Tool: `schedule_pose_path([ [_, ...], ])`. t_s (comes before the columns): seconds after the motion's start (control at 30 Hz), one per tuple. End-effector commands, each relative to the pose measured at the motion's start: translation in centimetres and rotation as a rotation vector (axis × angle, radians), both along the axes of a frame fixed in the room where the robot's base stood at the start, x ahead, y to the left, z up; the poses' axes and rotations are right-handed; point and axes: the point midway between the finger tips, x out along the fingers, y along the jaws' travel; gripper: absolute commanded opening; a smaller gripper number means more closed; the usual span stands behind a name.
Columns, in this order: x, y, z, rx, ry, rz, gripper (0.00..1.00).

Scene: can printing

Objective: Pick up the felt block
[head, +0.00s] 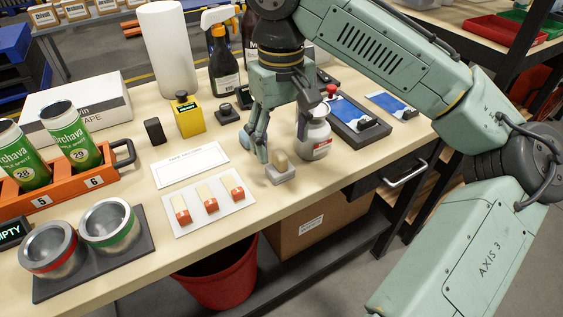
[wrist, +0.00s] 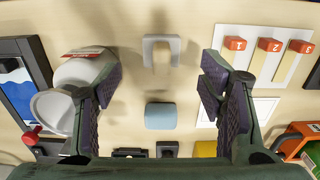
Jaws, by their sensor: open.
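A small light blue block, which looks like the felt block (wrist: 160,115), lies on the table in the wrist view, centred between my fingers and apart from both. In the head view the felt block (head: 245,138) is partly hidden behind a finger. My gripper (head: 276,143) points down over the table, open and empty. In the wrist view my gripper (wrist: 160,82) has its fingers wide apart, one on each side of the block. How high the fingertips are above the table is hard to tell.
A grey U-shaped holder (wrist: 162,48) sits in front of the block. A card with numbered red-ended pieces (head: 192,222) and a yellow container (head: 188,118) lie left.

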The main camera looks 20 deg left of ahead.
Motion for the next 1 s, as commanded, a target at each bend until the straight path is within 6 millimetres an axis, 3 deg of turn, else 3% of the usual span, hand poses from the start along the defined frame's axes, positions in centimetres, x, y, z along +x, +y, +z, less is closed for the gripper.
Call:
schedule_pose_path([
  [0.27, -0.1, 0.0, -2.3, 0.0, 0.001, 0.001, 0.63],
  [0.53, -0.1, 0.2, -6.0, 0.001, 0.001, 0.0, 0.63],
  [0.8, -0.1, 0.2, -6.4, 0.003, -0.001, 0.0, 0.63],
  [1.0, -0.1, 0.2, -6.4, 0.002, 0.0, 0.001, 0.5],
])
